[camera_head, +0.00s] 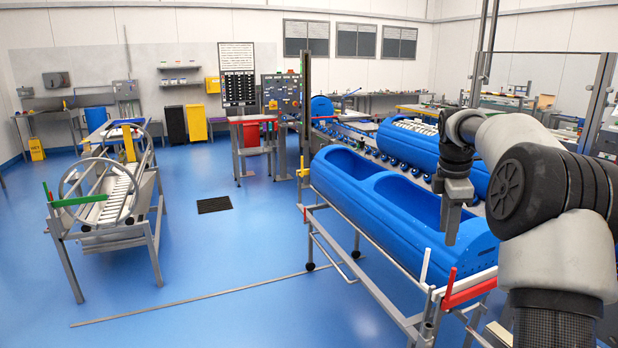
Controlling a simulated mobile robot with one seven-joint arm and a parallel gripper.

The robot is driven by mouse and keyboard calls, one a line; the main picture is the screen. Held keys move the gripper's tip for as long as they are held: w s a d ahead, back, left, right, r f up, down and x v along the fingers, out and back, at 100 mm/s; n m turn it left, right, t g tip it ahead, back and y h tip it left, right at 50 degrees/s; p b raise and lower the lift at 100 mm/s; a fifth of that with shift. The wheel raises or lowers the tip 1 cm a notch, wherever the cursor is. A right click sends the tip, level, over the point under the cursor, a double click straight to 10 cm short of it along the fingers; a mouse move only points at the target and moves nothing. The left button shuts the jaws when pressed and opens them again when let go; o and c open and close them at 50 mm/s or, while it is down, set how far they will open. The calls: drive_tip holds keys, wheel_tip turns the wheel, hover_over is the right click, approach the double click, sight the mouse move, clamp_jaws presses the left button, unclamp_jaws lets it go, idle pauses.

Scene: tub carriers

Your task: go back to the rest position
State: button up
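My gripper (452,222) is at the right of the head view, at the end of my raised grey and black arm. It points downward over the near part of a blue tub carrier (345,198). Its fingers appear dark grey and close together from this side, and I cannot tell whether they are open. No object shows in it. The blue carrier has two open hollows and lies on a metal frame. I cannot tell how far the fingertips are from the carrier's surface.
A second blue carrier (408,143) lies behind the first, by a row of blue rollers. A metal stand (152,240) with a ring-shaped rack is at the left. Red (468,288) and white bars edge the near frame. Open blue floor (225,255) lies between stand and carrier.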

drive_tip(key=s+a+r+m+t+p, duration=0.1)
drive_tip(key=s+a+r+m, duration=0.35)
drive_tip(key=s+a, duration=0.35)
drive_tip(key=s+a+r+m+t, duration=0.1)
drive_tip(key=s+a+r+m, duration=0.2)
drive_tip(key=s+a+r, duration=0.45)
drive_tip(key=s+a+f+m, duration=0.1)
drive_tip(key=s+f+m, duration=0.1)
drive_tip(key=s, duration=0.4)
drive_tip(key=s+a+f+m+t+y+p, duration=0.1)
drive_tip(key=s+f+m, duration=0.2)
drive_tip(key=s, duration=0.4)
drive_tip(key=s+a+f+m+t, duration=0.1)
drive_tip(key=s+f+m, duration=0.1)
drive_tip(key=s, duration=0.4)
drive_tip(key=shift+s+a+f+m+p, duration=0.25)
drive_tip(key=shift+s+a+m+p, duration=0.1)
drive_tip(key=shift+m, duration=0.5)
drive_tip(key=shift+d, duration=0.2)
